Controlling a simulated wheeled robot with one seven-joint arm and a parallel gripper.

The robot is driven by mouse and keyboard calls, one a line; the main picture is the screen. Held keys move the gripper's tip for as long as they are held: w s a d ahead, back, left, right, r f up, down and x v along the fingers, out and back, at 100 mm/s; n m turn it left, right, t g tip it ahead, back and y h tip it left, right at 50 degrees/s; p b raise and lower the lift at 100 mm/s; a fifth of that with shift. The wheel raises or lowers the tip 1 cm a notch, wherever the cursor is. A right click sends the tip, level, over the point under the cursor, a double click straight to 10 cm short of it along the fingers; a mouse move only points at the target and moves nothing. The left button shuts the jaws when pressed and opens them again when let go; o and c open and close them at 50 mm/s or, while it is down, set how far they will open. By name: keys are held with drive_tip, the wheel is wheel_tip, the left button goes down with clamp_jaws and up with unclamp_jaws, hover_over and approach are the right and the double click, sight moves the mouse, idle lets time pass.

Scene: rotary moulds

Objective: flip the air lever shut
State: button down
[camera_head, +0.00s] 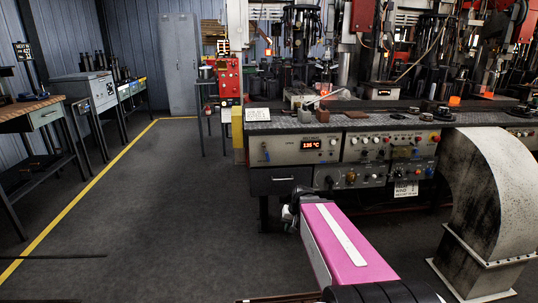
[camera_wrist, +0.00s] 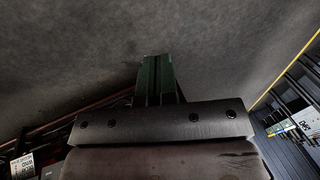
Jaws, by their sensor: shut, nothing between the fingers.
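My gripper (camera_wrist: 157,80) is shut and empty in the wrist view, its two green fingers together over bare grey floor. In the head view my gripper (camera_head: 291,211) shows small and dark at the far end of my pink arm link, low in front of the machine bench. The control panels (camera_head: 390,148) on the bench front carry several knobs, switches and small levers. I cannot tell which of them is the air lever, or how it stands. My gripper looks apart from the panels.
A dark drawer (camera_head: 285,181) sits under the left panel. A large grey duct (camera_head: 490,200) stands at the right. A red machine (camera_head: 228,80) stands at the bench's left end. The floor (camera_head: 170,220) at the left is open, with a yellow line (camera_head: 88,195).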

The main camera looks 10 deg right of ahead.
sight(267, 153)
drive_tip(key=w+d+r+m+t+y, duration=0.3)
drive_tip(key=w+d+r+t+y, duration=0.15)
drive_tip(key=w+r, duration=0.65)
drive_tip(key=w+d+r+m+t+y, duration=0.35)
drive_tip(key=w+r+t, duration=0.25)
drive_tip(key=w+r, duration=0.5)
drive_tip(key=shift+n+g, duration=0.25)
drive_tip(key=shift+n, duration=0.1)
drive_tip(key=w+a+f, duration=0.1)
drive_tip(key=w, duration=0.2)
drive_tip(key=w+a+f, duration=0.1)
drive_tip(key=w+a, duration=0.1)
drive_tip(key=w+a+f, duration=0.2)
drive_tip(key=w, duration=0.1)
drive_tip(key=shift+w+a, duration=0.2)
drive_tip(key=shift+w, duration=0.15)
drive_tip(key=a, duration=0.3)
drive_tip(key=shift+w+a+f, duration=0.1)
drive_tip(key=shift+f, duration=0.25)
drive_tip(key=shift+a+f, duration=0.15)
drive_tip(key=shift+a, duration=0.45)
